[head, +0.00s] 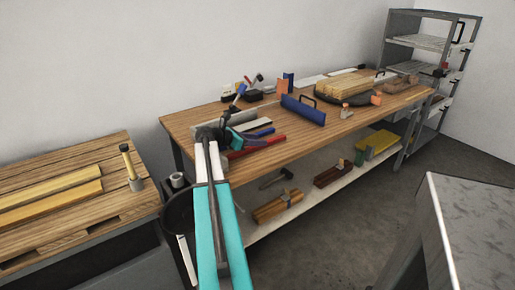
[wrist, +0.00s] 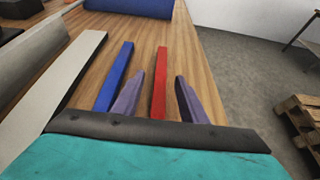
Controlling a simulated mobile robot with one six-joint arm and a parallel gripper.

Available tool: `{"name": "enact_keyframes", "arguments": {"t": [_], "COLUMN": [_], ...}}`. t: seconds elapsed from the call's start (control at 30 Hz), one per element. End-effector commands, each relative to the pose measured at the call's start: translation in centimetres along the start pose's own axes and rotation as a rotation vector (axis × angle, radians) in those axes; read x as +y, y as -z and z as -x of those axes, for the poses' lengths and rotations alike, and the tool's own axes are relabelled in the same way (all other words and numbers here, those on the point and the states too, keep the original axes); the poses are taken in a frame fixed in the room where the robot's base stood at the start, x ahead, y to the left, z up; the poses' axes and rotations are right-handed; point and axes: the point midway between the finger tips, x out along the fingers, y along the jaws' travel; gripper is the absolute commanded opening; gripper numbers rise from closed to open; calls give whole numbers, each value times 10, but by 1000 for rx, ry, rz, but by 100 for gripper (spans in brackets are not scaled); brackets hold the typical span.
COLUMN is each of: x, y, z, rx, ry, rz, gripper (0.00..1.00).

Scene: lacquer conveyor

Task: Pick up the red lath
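The red lath (wrist: 161,58) lies flat on the wooden workbench, pointing away from me in the wrist view. My gripper (wrist: 160,77) is open, with one purple finger on each side of the red lath and gaps between. I cannot tell how far the fingertips are above the bench top. In the head view the red lath (head: 262,148) lies near the bench's front edge, partly hidden by my gripper (head: 244,141). A blue lath (wrist: 115,76) lies just left of my left finger in the wrist view.
A white lath (wrist: 62,82) and a grey bar (wrist: 32,55) lie left of the blue lath. A blue block (head: 304,110) stands farther along the bench (head: 335,126). Stacked wood (head: 345,86) is beyond it. The bench's edge is close on the right in the wrist view.

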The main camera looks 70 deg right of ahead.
Motion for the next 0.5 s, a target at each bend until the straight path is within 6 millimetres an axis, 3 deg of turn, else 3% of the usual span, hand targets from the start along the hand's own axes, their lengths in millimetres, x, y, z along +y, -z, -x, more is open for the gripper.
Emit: {"name": "enact_keyframes", "arguments": {"t": [0.27,0.5], "x": [0,-2], "y": [0,1], "z": [-3,-27], "rx": [0,0], "ry": [0,1], "rz": [0,1], "gripper": [39,39]}}
